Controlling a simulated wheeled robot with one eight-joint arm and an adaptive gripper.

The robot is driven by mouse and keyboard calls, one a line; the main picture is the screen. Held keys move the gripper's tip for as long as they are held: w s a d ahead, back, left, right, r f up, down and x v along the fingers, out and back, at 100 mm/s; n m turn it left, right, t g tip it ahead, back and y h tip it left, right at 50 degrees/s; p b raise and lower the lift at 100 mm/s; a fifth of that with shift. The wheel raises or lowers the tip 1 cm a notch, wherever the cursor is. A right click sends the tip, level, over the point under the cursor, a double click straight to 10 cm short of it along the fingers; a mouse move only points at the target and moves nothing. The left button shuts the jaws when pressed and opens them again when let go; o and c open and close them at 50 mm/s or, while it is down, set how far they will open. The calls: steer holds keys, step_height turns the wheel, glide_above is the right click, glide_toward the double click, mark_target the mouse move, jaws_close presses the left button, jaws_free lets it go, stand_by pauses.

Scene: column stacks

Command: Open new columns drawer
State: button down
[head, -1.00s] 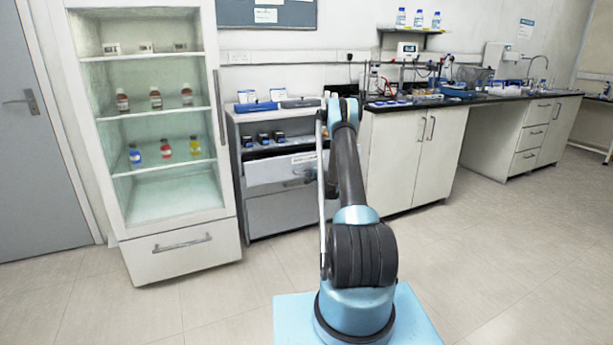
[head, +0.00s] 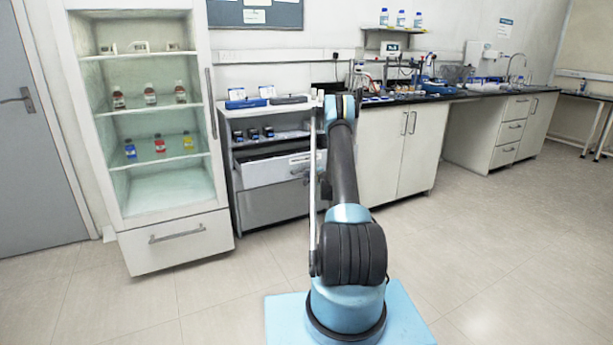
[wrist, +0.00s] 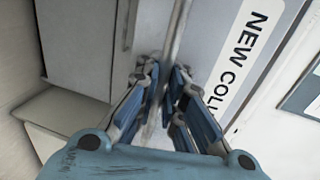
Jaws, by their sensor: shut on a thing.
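The new columns drawer (head: 270,172) is the upper white drawer of the low cabinet in the head view. It stands partly out, with a dark gap above its front. In the wrist view, its front carries a label (wrist: 238,62) reading "NEW COL…", the rest cut off. My gripper (wrist: 161,78) is shut on the drawer's handle (wrist: 177,35), a pale bar running between the fingers. In the head view my gripper and part of the drawer front are hidden behind my arm.
A grey lower drawer (head: 275,204) is below. Small dark-and-blue items (head: 253,134) stand on the shelf above. A glass-fronted fridge (head: 165,235) stands at left and a white cupboard (head: 392,150) at right. Open tiled floor lies in front.

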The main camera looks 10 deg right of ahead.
steer(key=shift+a, duration=0.15)
steer(key=c, duration=2)
jaws_free()
steer(key=v, duration=1.1)
steer(key=shift+s, duration=0.4)
steer(key=shift+r, duration=0.1)
